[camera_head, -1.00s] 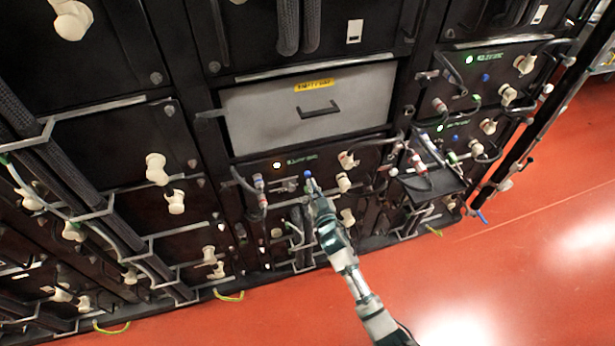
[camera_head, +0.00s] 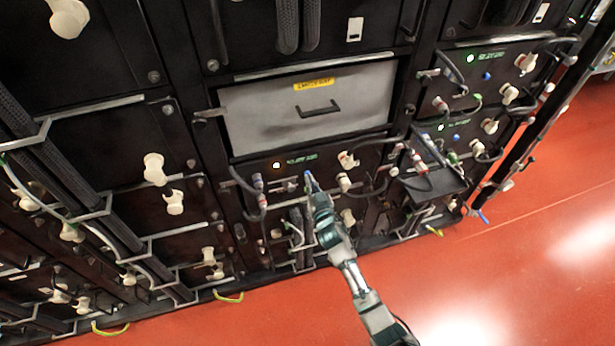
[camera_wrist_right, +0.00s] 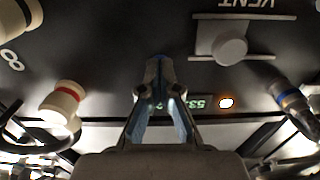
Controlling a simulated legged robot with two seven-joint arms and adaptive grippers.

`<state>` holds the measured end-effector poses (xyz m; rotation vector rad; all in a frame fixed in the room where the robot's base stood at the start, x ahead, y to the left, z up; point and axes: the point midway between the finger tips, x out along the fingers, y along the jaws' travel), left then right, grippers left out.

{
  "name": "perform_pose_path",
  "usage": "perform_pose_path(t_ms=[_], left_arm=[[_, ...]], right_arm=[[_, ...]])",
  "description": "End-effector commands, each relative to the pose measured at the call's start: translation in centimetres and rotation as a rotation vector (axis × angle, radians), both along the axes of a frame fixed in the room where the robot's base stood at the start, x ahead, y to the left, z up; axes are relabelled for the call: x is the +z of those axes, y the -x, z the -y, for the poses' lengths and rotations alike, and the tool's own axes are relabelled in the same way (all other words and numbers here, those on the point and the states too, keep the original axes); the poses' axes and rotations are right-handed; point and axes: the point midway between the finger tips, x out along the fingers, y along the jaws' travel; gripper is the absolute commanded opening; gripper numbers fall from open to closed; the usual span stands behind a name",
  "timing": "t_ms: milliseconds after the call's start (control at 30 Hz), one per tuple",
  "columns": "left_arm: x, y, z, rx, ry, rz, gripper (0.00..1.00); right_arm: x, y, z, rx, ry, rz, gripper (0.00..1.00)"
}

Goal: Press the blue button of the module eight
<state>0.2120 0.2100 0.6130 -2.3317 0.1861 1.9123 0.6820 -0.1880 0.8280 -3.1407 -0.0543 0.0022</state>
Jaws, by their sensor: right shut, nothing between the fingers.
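Module eight (camera_head: 330,165) is the black unit under the grey panel, with an orange light and a green display. An "8" mark (camera_wrist_right: 12,58) shows at the left of the wrist view, which sees the panel upside down. The module's blue button (camera_head: 307,174) is mostly covered by my right fingertips. My right gripper (camera_head: 311,182) is shut and empty, its tips at the button; I cannot tell whether they touch. In the wrist view the closed fingers (camera_wrist_right: 155,65) point at the panel, with a little blue at their tips. My left gripper is not in view.
The module's orange light (camera_wrist_right: 226,102) is lit. A red-banded connector (camera_wrist_right: 62,100) and a blue-banded connector (camera_wrist_right: 292,100) flank the fingers. Modules with green lights (camera_head: 470,58) stand to the right. Red floor (camera_head: 500,270) is clear.

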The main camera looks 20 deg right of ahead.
Motion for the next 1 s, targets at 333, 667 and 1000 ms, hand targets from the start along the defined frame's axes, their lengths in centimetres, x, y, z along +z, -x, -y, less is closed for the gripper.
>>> perform_pose_path(t_ms=[333, 667, 1000], left_arm=[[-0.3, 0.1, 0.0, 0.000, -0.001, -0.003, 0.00], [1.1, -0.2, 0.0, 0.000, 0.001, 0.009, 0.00], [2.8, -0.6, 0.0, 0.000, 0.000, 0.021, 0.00]], right_arm=[[-0.1, -0.7, 0.0, 0.000, 0.000, -0.001, 0.00], [0.3, 1.2, 0.0, 0.000, -0.001, 0.000, 0.00], [0.2, 4.2, 0.1, 0.000, -0.001, -0.001, 0.00]])
